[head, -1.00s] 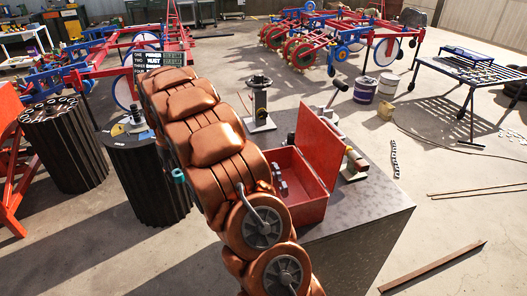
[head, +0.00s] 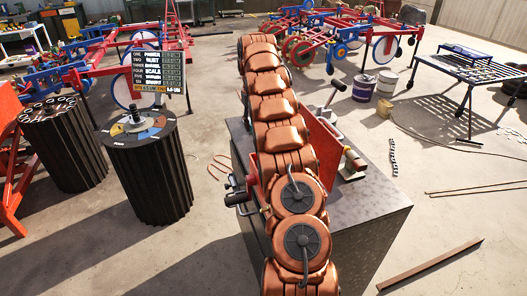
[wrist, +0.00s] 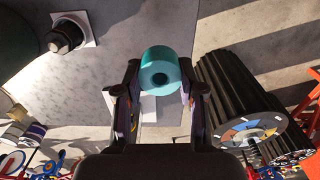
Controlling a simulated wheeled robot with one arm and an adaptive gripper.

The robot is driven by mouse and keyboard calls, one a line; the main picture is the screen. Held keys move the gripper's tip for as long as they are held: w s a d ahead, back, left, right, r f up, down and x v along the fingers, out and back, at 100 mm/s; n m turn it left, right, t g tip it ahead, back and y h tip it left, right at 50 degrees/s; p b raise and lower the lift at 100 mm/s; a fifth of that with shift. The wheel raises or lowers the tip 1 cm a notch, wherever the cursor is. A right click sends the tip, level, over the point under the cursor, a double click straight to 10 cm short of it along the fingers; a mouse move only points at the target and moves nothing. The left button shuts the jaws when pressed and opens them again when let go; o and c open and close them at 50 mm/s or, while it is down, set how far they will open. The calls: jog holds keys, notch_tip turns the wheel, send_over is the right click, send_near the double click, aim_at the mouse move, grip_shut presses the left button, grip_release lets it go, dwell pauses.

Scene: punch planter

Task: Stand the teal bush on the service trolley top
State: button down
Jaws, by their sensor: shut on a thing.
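The teal bush (wrist: 165,63), a short round piece with a dark hole in its end, sits between the two fingers of my gripper (wrist: 160,82) in the wrist view. My gripper is shut on it. In the head view my own arm hides both gripper and bush. A grey-topped bench (head: 372,208) stands under my arm; its speckled grey top (wrist: 115,65) seems to lie behind the bush in the wrist view. I cannot tell for sure which surface is the service trolley top.

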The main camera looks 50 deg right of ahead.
jog(key=shift+s+d+f+p, duration=0.25)
jog(key=shift+d+f, duration=0.2)
jog(key=shift+f, duration=1.1)
jog(key=shift+s+d+f+p, duration=0.2)
jog(key=shift+s+d+f, duration=0.2)
jog(key=shift+f, duration=1.15)
jog(key=shift+s+d+f+p, duration=0.25)
jog(key=shift+d+f, duration=0.2)
jog(key=shift+f, duration=1.1)
jog(key=shift+s+f, duration=0.1)
jog(key=shift+f, duration=0.05)
jog(key=c, duration=0.7)
grip_release()
notch_tip(320, 180, up, 12)
